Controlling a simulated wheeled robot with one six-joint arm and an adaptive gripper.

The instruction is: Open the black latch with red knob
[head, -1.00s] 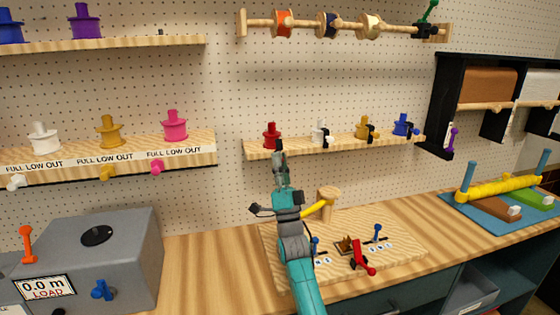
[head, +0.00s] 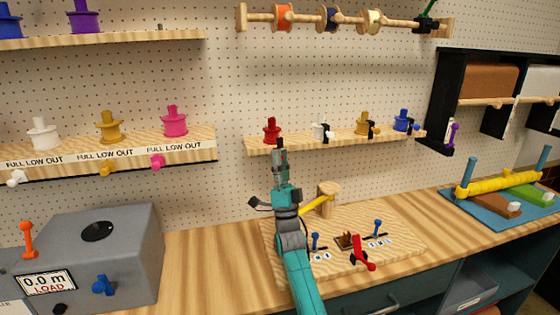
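A red spool (head: 271,131) stands at the left end of the lower right wooden shelf (head: 300,147). My gripper (head: 280,146) is raised at this shelf, just right of the red spool and overlapping the shelf edge in the picture. I cannot tell whether it touches anything. I cannot make out a black latch with a red knob; the area beside the red spool is partly hidden by my gripper. The gripper's fingers are too small and seen from behind, so their opening is unclear.
White (head: 319,133), yellow (head: 362,126) and blue (head: 401,121) spools stand farther right, with black latches beside them. Below, a wooden board (head: 400,252) holds a post with a yellow arm (head: 318,202), blue levers and a red lever (head: 361,254). A grey box (head: 130,262) stands left.

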